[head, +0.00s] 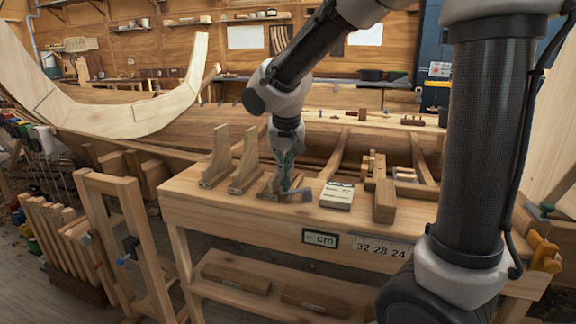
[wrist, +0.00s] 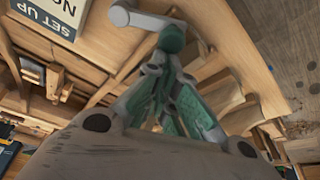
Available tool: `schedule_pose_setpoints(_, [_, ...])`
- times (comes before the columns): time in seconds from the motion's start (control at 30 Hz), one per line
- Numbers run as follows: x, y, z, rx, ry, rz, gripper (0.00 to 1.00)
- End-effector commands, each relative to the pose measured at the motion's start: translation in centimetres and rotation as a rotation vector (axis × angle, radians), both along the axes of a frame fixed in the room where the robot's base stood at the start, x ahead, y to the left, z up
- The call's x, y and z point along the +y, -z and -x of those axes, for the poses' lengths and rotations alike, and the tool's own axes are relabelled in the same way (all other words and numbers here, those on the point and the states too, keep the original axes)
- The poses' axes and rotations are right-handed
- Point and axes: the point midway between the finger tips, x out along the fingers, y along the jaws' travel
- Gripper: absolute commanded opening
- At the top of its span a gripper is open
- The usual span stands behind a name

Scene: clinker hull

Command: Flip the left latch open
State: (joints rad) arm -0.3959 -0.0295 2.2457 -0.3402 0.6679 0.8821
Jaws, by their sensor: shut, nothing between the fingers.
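A grey metal lever (head: 299,191), which looks like a latch handle, lies at the front of the bench top beside a wooden bracket. In the wrist view the grey lever (wrist: 142,19) shows just beyond the fingertips, its end curving to the left. My gripper (head: 287,184) points down at it from above, with green-padded fingers shut and empty. In the wrist view my gripper (wrist: 172,45) is close to the lever; I cannot tell whether it touches. The fingers hide part of the lever and its base. I cannot tell which latch is the left one.
Two upright wooden brackets (head: 216,158) (head: 245,163) stand left of my gripper. A printed block (head: 337,195) stands close on the right, with a wooden clamp-like piece (head: 384,200) beyond it. The bench front edge carries a centimetre scale (head: 378,248). A planked hull (head: 150,115) lies behind.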

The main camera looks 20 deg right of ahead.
Motion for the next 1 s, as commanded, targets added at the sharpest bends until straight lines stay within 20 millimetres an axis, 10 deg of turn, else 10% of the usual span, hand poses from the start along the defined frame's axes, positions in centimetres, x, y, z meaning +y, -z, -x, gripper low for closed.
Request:
schedule_pose_setpoints(0.67, [1.2,0.0,3.3,-0.001,-0.63,-0.003,0.0])
schedule_pose_setpoints(1.0, [1.2,0.0,4.1,0.001,-0.644,0.0,0.0])
